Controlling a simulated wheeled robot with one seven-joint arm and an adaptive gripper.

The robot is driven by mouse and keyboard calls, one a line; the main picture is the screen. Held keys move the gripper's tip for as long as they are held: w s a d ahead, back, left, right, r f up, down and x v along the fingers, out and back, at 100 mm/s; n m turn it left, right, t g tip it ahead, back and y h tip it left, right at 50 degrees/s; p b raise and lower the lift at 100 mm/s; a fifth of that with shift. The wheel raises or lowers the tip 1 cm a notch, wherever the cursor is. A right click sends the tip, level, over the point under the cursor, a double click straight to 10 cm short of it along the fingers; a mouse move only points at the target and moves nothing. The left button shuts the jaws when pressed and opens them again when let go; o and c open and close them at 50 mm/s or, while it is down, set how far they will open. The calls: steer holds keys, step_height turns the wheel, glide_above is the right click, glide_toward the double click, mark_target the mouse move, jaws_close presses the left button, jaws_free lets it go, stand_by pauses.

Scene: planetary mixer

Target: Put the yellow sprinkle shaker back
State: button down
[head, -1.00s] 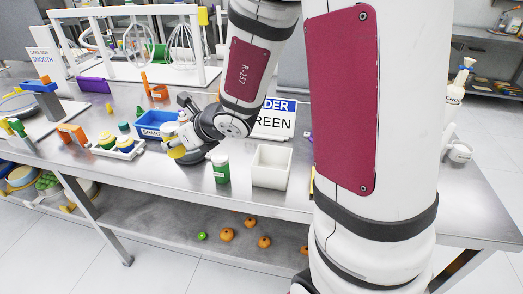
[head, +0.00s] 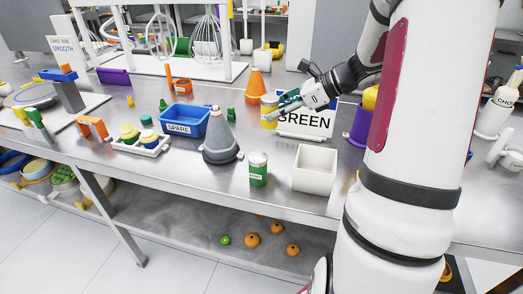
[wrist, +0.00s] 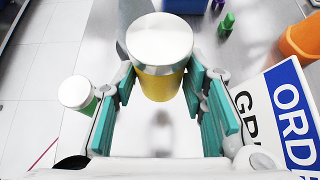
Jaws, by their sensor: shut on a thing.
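The yellow sprinkle shaker (head: 269,113) is upright, with a pale grey lid. A green shaker (head: 258,173) with a pale lid stands near the front edge, left of an empty-looking white bin (head: 314,174). The green shaker also shows at left in the wrist view (wrist: 75,93).
The order card (head: 306,122) reads GREEN and stands close beside my gripper. A purple cup (head: 360,125) is right. Bare table lies around the green shaker.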

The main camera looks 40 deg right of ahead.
step_height(320, 180, down, 10)
steer(key=shift+r+b, duration=0.15)
steer(key=shift+b, duration=0.6)
steer(key=c, duration=1)
jaws_free()
